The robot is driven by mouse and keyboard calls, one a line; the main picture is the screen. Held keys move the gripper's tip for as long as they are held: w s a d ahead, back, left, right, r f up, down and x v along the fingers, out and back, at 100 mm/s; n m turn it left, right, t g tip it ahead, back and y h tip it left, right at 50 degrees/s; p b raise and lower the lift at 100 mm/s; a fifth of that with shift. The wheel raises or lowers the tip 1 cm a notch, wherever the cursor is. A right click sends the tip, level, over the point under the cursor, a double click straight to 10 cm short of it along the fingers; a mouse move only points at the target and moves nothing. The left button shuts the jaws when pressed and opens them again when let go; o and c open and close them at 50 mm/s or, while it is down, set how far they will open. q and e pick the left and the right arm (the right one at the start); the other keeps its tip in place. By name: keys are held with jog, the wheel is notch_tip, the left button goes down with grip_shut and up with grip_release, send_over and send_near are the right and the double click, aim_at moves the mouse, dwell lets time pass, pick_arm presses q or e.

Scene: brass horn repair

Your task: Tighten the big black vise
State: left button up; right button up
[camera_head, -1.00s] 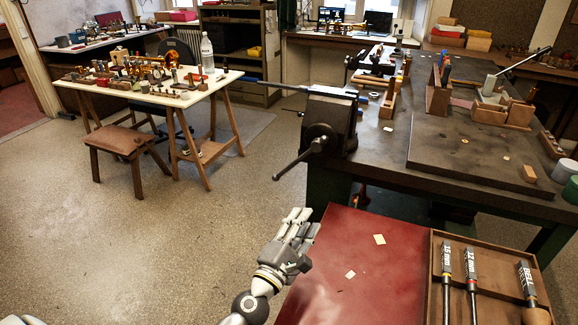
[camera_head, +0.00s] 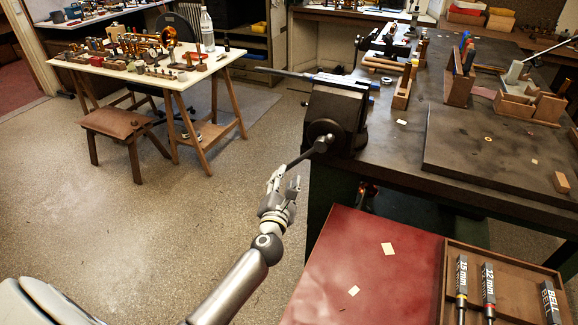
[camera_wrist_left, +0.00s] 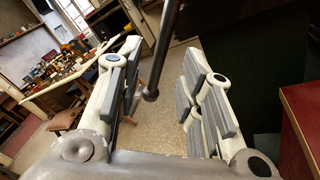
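The big black vise (camera_head: 337,112) is mounted at the left corner of the dark workbench. Its handle bar (camera_head: 305,154) slants down to the left from the screw. My left gripper (camera_head: 284,180) is at the lower end of this bar. In the left wrist view the fingers (camera_wrist_left: 163,52) are open, and the handle bar (camera_wrist_left: 165,45) with its knobbed end lies between them. I see a gap on both sides of the bar. A long rod (camera_head: 290,74) lies across the vise top; the jaw gap is not clear. My right gripper is out of view.
A red-topped table (camera_head: 350,260) stands at the lower right, with a wooden tray (camera_head: 450,265) of tools on it. A white trestle table (camera_head: 180,82) with brass parts and a brown stool (camera_head: 120,124) stand at the left. The floor between is clear.

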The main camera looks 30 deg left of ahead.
aim_at(288, 169)
pick_arm(q)
jog(key=x, duration=0.3)
jog(key=shift+w+a+f, duration=0.1)
jog(key=shift+w+a, duration=0.05)
jog(key=shift+w, duration=0.1)
jog(key=shift+b+x, duration=0.3)
jog(key=shift+x, duration=1.05)
jog(key=shift+c, duration=1)
jog(key=c, duration=0.5)
grip_shut()
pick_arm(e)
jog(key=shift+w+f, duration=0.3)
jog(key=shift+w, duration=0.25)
